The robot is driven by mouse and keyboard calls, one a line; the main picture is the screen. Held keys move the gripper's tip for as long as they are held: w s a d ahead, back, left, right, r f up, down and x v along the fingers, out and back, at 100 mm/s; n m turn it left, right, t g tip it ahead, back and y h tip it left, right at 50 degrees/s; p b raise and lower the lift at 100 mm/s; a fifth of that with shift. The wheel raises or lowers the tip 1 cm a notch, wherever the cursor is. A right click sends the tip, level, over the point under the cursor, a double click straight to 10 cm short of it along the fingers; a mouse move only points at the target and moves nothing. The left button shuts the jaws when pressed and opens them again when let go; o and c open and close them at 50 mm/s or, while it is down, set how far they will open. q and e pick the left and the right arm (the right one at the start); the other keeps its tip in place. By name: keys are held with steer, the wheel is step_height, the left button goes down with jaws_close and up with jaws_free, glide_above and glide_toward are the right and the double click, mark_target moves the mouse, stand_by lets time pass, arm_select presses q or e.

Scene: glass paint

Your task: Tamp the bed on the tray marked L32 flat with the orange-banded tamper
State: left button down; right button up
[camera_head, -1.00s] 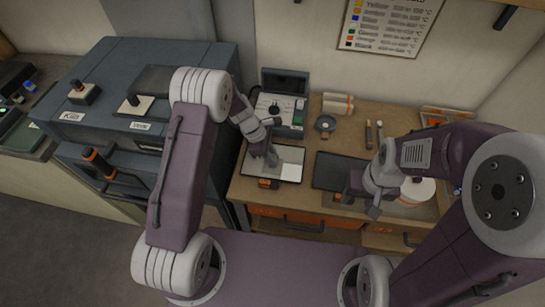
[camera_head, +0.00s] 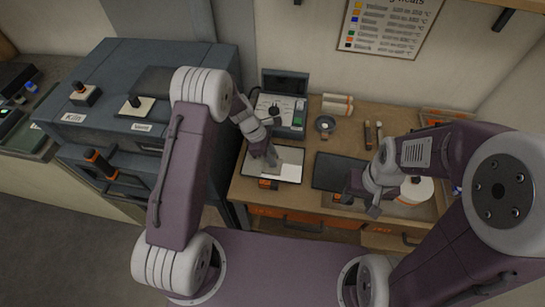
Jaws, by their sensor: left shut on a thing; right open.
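A tray with a white bed (camera_head: 288,167) lies on the brown bench; I cannot read its tag. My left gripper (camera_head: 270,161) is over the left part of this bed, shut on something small. The thing it holds is mostly hidden by the gripper, and I cannot make out an orange band on it. A second, dark tray (camera_head: 330,171) lies to the right. My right gripper (camera_head: 374,208) is open near the bench's front edge, to the right of the dark tray.
A dark case with a dial (camera_head: 284,108) stands behind the white bed. A small dark bowl (camera_head: 325,124) and two short upright sticks (camera_head: 367,132) are at the back. A white round container (camera_head: 417,190) is at the right. The kiln (camera_head: 150,95) stands at the left.

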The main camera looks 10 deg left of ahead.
arm_select(q)
steer(key=shift+r+p, duration=0.35)
steer(key=shift+r, duration=0.45)
steer(key=shift+f, duration=0.1)
arm_select(e)
steer(key=shift+r, duration=0.6)
steer(key=shift+s, duration=0.1)
arm_select(q)
steer(key=shift+w+a, duration=0.1)
steer(key=shift+a, duration=3.05)
arm_select(e)
steer(key=shift+r, duration=0.25)
arm_select(q)
steer(key=shift+f+b, duration=0.4)
steer(key=shift+f, duration=0.4)
arm_select(e)
steer(key=shift+f, duration=0.55)
arm_select(q)
steer(key=shift+f, duration=0.25)
arm_select(e)
steer(key=shift+f, duration=0.15)
